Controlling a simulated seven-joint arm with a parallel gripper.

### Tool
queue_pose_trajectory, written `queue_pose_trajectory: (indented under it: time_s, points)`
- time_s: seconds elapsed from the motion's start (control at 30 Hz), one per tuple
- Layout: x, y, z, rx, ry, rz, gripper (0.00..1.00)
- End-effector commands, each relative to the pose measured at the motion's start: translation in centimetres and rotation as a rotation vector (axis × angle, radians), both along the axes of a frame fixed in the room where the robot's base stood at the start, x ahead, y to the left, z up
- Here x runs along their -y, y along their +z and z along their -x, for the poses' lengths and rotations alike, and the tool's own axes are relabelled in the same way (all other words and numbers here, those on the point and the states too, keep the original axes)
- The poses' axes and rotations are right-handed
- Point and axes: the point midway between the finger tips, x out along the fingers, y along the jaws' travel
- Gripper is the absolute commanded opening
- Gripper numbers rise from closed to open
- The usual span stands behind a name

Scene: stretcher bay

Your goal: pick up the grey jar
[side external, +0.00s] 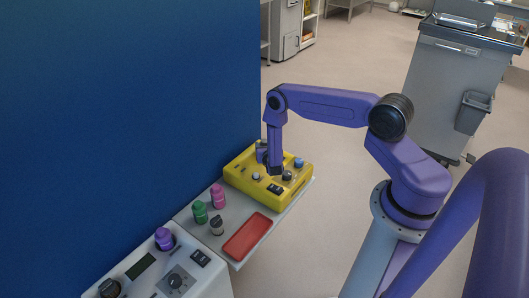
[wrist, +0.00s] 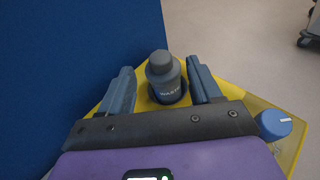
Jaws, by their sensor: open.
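The grey jar (wrist: 168,84) has a grey cap and a label that seems to read "WASTE". It stands upright in a dark round recess of the yellow unit (wrist: 237,86). My gripper (wrist: 160,69) is open, with one finger on each side of the jar in the wrist view and gaps between. I cannot tell whether the fingertips are level with the jar or short of it. In the side view my gripper (side external: 268,163) is low over the back left of the yellow unit (side external: 242,187), and the jar is largely hidden there.
A blue wall stands close on the left. The yellow unit carries a blue knob (wrist: 275,124). In front on the grey shelf are a pink jar (side external: 217,196), a green jar (side external: 200,212), a dark-capped jar (side external: 216,225) and a red tray (side external: 247,235). A purple jar (side external: 164,239) is nearer.

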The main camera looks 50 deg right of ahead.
Motion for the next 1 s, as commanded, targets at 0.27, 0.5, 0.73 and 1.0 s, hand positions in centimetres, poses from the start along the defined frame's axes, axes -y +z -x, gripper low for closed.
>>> queue_pose_trajectory:
  time_s: [0.27,0.5,0.73,1.0]
  points:
    - [2.0,-1.0,-1.9,0.002,0.001,0.000,0.63]
    - [2.2,-1.1,-2.2,0.000,0.002,0.000,0.63]
    - [2.2,-1.1,-2.2,0.000,0.002,0.000,0.21]
    - [2.2,-1.2,-2.1,-0.002,0.001,-0.001,0.00]
